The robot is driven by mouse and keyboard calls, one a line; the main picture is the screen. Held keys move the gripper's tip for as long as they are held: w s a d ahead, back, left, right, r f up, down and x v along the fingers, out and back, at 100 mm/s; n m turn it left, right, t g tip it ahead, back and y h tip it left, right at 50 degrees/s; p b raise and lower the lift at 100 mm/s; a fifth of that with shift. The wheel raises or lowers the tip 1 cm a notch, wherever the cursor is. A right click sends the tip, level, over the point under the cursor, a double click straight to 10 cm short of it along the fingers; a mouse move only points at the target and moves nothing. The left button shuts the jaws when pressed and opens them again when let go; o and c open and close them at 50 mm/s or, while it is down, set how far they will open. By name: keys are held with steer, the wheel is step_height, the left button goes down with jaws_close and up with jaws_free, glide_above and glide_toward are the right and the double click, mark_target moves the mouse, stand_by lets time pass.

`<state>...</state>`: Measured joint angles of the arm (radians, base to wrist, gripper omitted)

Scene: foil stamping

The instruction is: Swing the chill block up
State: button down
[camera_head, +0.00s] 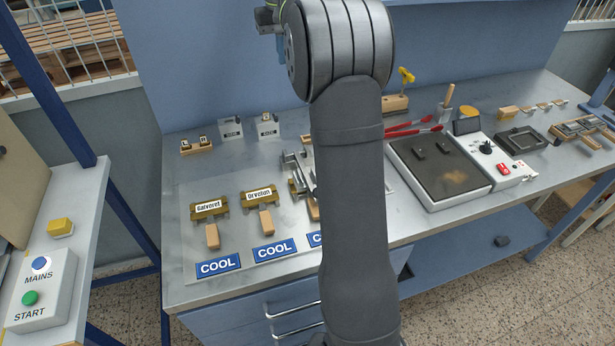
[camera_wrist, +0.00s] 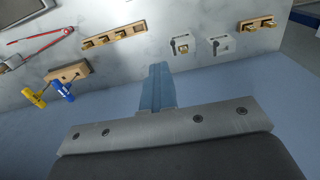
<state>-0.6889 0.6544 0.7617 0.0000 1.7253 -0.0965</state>
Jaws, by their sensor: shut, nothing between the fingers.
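My gripper shows in the wrist view (camera_wrist: 160,80) with its blue fingers together and nothing between them. It is raised by the blue back panel, apart from the bench things. In the head view a metal fixture with bars (camera_head: 296,163) stands on the bench, partly hidden behind my arm. It may hold the chill block, but I cannot tell, nor whether the block is up or down. Two brass type holders with wooden handles, "Gatvoret" (camera_head: 209,209) and a second one (camera_head: 260,195), lie left of the fixture by blue COOL labels (camera_head: 218,264).
A hot plate (camera_head: 437,168) with a control box (camera_head: 492,151) stands right of my arm. Red tongs (camera_head: 415,129) and a yellow-handled key in a wooden block (camera_head: 395,104) are behind it. A MAINS and START button box (camera_head: 40,287) is at far left.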

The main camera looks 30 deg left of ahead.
steer(key=shift+w+a+r, duration=0.15)
steer(key=shift+r, duration=0.65)
steer(key=shift+w+a+r, duration=0.15)
steer(key=shift+r, duration=0.6)
steer(key=c, duration=1)
jaws_free()
steer(key=shift+r, duration=2.5)
step_height(320, 180, down, 7)
steer(key=shift+s+d, duration=0.2)
